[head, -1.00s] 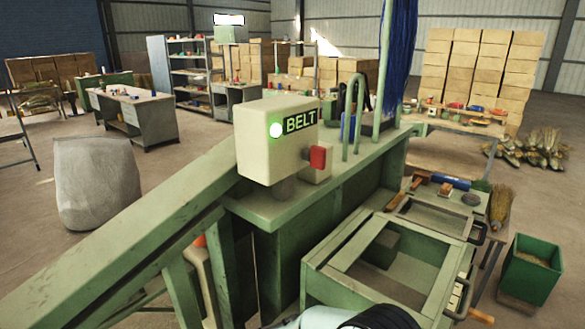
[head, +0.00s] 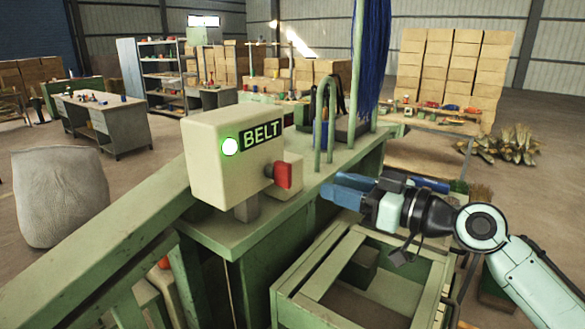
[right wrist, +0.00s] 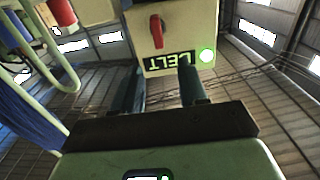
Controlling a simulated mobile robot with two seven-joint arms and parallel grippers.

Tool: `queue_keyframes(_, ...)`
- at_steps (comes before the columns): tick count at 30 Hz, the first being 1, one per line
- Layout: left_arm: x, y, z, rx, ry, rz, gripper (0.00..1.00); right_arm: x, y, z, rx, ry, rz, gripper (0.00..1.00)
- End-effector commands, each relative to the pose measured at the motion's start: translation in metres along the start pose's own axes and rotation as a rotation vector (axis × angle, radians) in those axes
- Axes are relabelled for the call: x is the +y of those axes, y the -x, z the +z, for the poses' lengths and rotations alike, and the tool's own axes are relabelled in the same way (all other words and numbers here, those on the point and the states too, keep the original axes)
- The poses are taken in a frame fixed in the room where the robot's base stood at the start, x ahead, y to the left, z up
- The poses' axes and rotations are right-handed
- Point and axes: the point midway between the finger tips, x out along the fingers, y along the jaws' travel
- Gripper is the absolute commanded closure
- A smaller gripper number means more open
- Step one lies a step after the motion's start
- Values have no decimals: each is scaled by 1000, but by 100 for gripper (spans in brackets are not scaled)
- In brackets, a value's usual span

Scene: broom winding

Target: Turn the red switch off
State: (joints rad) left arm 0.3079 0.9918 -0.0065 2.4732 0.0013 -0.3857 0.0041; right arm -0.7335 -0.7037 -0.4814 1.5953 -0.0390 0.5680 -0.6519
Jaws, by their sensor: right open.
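The red switch (head: 283,175) sticks out at the lower right of a cream control box (head: 212,165). The box has a BELT label (head: 262,135) and a lit green light (head: 230,147). My right gripper (head: 346,189) is to the right of the switch, apart from it, with its blue fingers pointing toward the box. In the right wrist view, the open, empty fingers (right wrist: 160,84) show in front of the box, upside down, with the red switch (right wrist: 157,31) beyond them. My left gripper is not in view.
The box stands on a green machine (head: 265,222) with upright curved green pipes (head: 326,112) and hanging blue bristles (head: 374,55) behind the switch. A green open frame (head: 325,265) lies below my right arm. The space between gripper and switch looks clear.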

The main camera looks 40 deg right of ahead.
Motion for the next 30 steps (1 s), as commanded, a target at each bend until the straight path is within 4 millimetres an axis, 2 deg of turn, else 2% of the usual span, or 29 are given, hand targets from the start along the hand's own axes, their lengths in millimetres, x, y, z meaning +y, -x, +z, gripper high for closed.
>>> queue_keyframes(1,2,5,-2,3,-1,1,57,-1,-13,-2,-2,1,-3,57)
queue_keyframes(9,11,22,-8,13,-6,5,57,-2,-70,-3,0,1,-4,57)
queue_keyframes(15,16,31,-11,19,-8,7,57,-1,-99,-3,1,0,-2,57)
queue_keyframes(20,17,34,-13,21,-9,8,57,0,-108,-2,1,0,1,57)
queue_keyframes(28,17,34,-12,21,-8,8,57,0,-109,0,0,0,2,57)
queue_keyframes(29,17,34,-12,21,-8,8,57,0,-109,0,0,0,2,61)
queue_keyframes(30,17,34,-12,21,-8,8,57,0,-109,0,0,0,2,74)
